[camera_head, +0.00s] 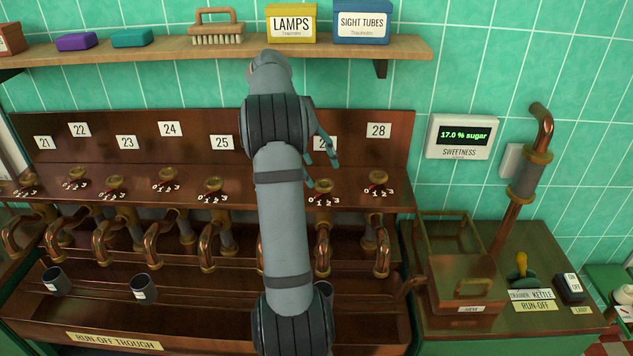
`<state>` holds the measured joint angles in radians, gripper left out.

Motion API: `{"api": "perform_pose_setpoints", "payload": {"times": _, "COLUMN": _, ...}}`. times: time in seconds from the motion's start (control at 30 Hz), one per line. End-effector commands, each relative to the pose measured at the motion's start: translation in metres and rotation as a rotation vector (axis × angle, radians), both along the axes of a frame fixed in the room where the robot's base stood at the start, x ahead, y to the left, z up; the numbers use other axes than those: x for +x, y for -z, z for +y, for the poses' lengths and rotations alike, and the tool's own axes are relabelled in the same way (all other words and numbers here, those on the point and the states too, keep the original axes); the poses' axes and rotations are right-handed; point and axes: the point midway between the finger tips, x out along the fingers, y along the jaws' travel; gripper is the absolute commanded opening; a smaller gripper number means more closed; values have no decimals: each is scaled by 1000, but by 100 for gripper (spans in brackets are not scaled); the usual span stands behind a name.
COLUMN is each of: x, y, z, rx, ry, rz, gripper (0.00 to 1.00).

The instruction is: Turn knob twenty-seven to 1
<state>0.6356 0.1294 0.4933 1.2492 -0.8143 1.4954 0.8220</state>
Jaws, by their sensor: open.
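Knob twenty-seven (323,187) is a brass knob on the copper panel, with a scale of small numbers below it. Its setting is too small to read. Its white number plate (319,143) is partly covered by my gripper, so only the first digit shows. My gripper (325,159) is open, its teal fingers pointing down, above the knob in the picture. I see no contact with the knob. My arm crosses the panel just left of the knob and hides the place between plates 25 and 27.
Knob 28 (377,179) is close on the right, and knob 25 (213,186) is left of my arm. Curved copper spouts hang below over the run-off trough (114,341), which holds dark cups. A wooden shelf (150,53) with boxes and a brush runs above.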

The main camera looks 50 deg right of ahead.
Motion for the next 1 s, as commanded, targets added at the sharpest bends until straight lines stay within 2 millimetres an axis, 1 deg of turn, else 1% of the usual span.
{"api": "perform_pose_setpoints", "payload": {"times": 0.03, "x": -2, "y": 11, "z": -2, "rx": 4, "ry": -2, "rz": 3, "gripper": 60}}
{"api": "perform_pose_setpoints", "payload": {"times": 0.2, "x": -5, "y": 36, "z": -13, "rx": 4, "ry": -2, "rz": 1, "gripper": 60}}
{"api": "perform_pose_setpoints", "payload": {"times": 0.4, "x": -6, "y": 51, "z": -19, "rx": 2, "ry": -4, "rz": 0, "gripper": 60}}
{"api": "perform_pose_setpoints", "payload": {"times": 0.7, "x": -6, "y": 54, "z": -20, "rx": 1, "ry": -5, "rz": -2, "gripper": 60}}
{"api": "perform_pose_setpoints", "payload": {"times": 1.0, "x": -6, "y": 54, "z": -20, "rx": 0, "ry": -4, "rz": -2, "gripper": 43}}
